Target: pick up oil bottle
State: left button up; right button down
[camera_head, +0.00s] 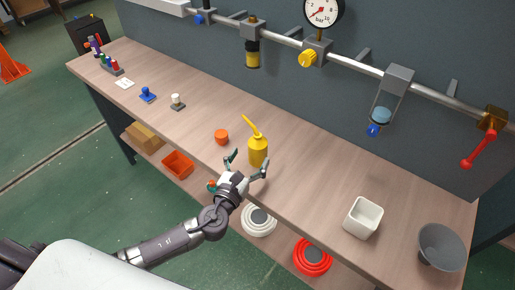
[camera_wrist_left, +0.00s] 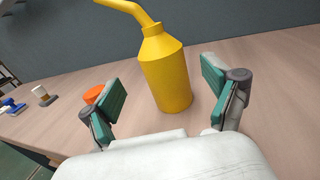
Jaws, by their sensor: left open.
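The oil bottle (camera_head: 258,152) is yellow with a long bent spout and stands upright on the wooden workbench (camera_head: 310,165). It also fills the middle of the left wrist view (camera_wrist_left: 165,75). My left gripper (camera_head: 247,164) is open at the front edge of the bench, just in front of the bottle. In the left wrist view its two green-padded fingers (camera_wrist_left: 162,101) are spread, with the bottle between and beyond them. The fingers do not appear to touch it. My right gripper is not in view.
An orange cap-like piece (camera_head: 221,137) stands left of the bottle. A white square container (camera_head: 362,218) and a grey bowl (camera_head: 442,247) are at the right. A pipe with a gauge (camera_head: 323,11) and valves runs along the wall behind. Bench space right of the bottle is clear.

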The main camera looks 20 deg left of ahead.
aim_at(254, 153)
pick_arm(q)
jog(key=w, duration=0.3)
jog(key=w+p, duration=0.1)
jog(key=w, duration=0.1)
jog(key=shift+w+d+f, duration=0.15)
jog(key=shift+d+f, duration=0.1)
jog(key=shift+d, duration=0.15)
jog(key=c, duration=1.3)
jog(key=shift+c, duration=0.7)
jog(key=shift+r, duration=0.15)
